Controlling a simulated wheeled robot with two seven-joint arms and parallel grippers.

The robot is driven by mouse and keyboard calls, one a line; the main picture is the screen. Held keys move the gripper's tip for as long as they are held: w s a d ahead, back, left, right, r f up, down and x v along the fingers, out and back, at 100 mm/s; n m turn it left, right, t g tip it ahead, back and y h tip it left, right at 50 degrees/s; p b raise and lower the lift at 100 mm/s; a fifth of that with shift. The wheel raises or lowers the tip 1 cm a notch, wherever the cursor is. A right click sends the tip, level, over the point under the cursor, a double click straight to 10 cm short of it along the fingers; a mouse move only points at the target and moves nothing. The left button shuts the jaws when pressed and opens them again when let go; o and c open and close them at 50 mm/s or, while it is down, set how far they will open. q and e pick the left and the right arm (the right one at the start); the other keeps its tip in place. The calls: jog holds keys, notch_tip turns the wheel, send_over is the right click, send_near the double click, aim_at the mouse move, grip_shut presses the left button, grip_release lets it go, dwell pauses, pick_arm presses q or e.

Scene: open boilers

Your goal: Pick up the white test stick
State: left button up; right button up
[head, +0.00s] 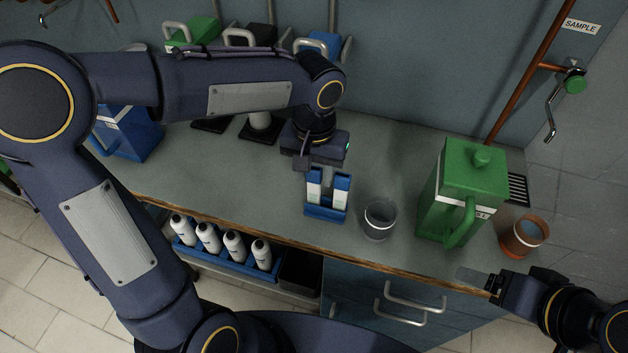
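Two white test sticks, one on the left (314,187) and one on the right (341,190), stand side by side in a small blue holder (326,213) on the counter. My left gripper (321,164) points down just behind and above the sticks' tops. One dark finger shows at its left side; the other is not clear, so its opening cannot be read. Both sticks appear seated in the holder. My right gripper (490,282) is low at the right, by the counter's front edge, far from the sticks. Its finger opening is unclear.
A grey cup (380,220) stands close right of the holder. A green jug (462,195) and a brown pot (524,236) stand farther right. A blue container (132,135) is at the left. White bottles (208,237) sit in a blue tray below the counter (270,210).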

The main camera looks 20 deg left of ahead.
aim_at(314, 183)
pick_arm(q)
notch_tip(314, 183, down, 4)
jog(key=shift+f, duration=0.1)
jog(key=c, duration=0.7)
